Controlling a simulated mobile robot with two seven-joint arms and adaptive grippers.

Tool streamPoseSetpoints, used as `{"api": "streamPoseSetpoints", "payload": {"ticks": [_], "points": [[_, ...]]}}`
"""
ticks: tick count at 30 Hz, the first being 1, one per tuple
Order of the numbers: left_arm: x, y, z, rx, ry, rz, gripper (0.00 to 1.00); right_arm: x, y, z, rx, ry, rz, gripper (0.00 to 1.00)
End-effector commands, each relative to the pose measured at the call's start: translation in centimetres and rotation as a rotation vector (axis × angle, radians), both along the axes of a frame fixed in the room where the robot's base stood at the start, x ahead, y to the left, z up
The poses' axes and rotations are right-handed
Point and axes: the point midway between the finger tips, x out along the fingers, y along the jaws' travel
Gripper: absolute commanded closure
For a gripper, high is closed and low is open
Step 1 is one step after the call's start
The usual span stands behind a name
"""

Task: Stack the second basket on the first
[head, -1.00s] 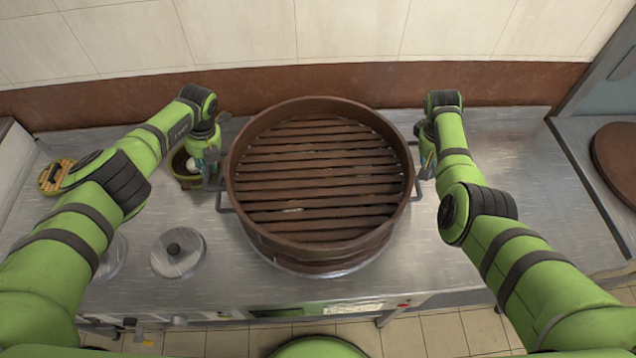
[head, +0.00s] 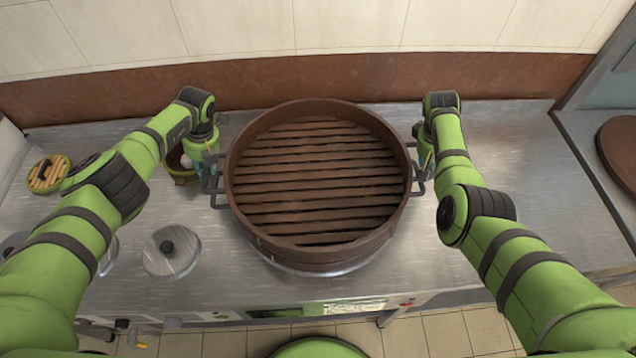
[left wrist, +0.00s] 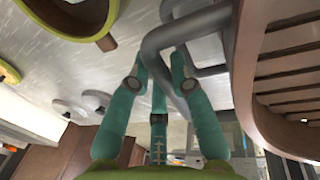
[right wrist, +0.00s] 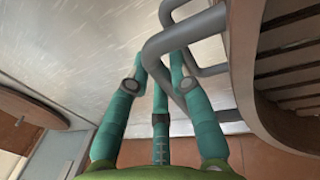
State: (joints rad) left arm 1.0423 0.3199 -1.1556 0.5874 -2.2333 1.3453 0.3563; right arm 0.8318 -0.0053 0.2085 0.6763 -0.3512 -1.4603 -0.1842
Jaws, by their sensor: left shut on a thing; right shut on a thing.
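The upper basket (head: 318,243) is a round brown steamer basket with a slatted floor, level in the middle of the head view. My left gripper (head: 209,172) is shut on its left handle (left wrist: 165,43). My right gripper (head: 424,170) is shut on its right handle (right wrist: 165,42). In both wrist views a second grey handle shows just beyond the gripped one. The upper basket covers nearly all of what is under it. A metal rim (head: 325,271) shows below its front wall. I cannot make out a clear seam between the upper and first baskets.
A small pot (head: 181,171) stands close beside my left gripper. A brown round lid (head: 620,150) is at far right. The steel counter (head: 525,165) is clear on the right.

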Motion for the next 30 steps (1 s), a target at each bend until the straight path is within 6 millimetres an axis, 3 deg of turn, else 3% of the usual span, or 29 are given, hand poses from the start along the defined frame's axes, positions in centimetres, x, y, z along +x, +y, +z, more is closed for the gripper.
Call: {"api": "streamPoseSetpoints", "payload": {"ticks": [6, 7, 8, 22, 26, 30], "points": [[0.1, 0.0, -1.4, -0.001, -0.003, -0.001, 1.0, 0.1, 0.0, -1.4, -0.001, -0.004, 0.0, 1.0], [0.0, 0.0, -1.2, -0.001, -0.001, 0.0, 0.66, 0.0, 0.0, -1.2, 0.001, -0.001, 0.0, 0.66], [0.0, 0.0, -1.1, -0.001, 0.0, 0.0, 0.55, 0.0, 0.0, -1.1, 0.001, 0.0, 0.0, 0.54], [0.1, -0.1, -0.5, -0.001, -0.002, -0.001, 0.55, 0.0, 0.0, -1.1, 0.0, 0.0, 0.0, 0.54], [0.1, -0.4, 0.9, -0.001, -0.003, -0.003, 0.55, 0.0, 0.0, -1.1, 0.0, 0.0, 0.0, 0.54], [0.2, -0.9, 3.7, 0.0, -0.005, -0.003, 0.55, 0.0, 0.0, -1.1, 0.0, 0.0, 0.0, 0.54]]}}
